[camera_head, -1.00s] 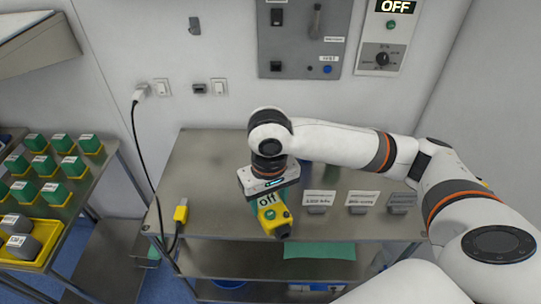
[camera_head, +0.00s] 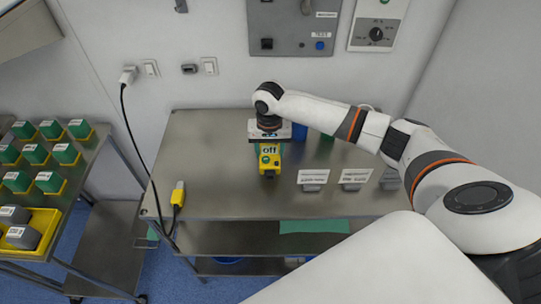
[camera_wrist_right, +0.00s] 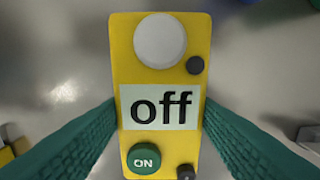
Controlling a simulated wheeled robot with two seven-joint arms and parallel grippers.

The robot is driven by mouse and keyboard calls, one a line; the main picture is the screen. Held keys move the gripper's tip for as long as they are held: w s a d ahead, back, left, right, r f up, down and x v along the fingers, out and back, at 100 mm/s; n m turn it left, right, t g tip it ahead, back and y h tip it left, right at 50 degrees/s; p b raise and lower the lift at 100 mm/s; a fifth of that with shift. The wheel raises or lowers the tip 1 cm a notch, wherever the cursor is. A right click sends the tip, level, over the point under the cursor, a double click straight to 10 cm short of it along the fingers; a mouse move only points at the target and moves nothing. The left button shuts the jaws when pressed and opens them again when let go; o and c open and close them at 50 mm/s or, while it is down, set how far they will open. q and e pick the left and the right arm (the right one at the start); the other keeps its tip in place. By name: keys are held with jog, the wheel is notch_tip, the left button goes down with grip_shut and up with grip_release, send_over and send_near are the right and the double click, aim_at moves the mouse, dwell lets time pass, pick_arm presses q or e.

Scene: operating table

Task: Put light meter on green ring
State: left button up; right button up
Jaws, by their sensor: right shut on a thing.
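The light meter (camera_head: 269,161) is a yellow box with a pale "off" display. In the right wrist view the light meter (camera_wrist_right: 160,60) shows a white round sensor, a green ON button and dark knobs. My right gripper (camera_head: 269,143) is shut on it, with green fingers (camera_wrist_right: 158,125) on both its sides. They are over the steel table (camera_head: 225,195); I cannot tell whether the meter touches it. No green ring can be made out. My left gripper is not in view.
Labelled grey blocks (camera_head: 312,187) stand on the table's right part. A yellow plug-like piece (camera_head: 178,194) with a black cable lies at the left edge. A rack of green blocks (camera_head: 63,153) stands left. Blue and green items are partly hidden behind my arm.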

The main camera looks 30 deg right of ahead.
aim_at(269, 152)
jog(key=shift+f, duration=1.9)
jog(key=shift+f, duration=0.15)
jog(key=o, duration=1.2)
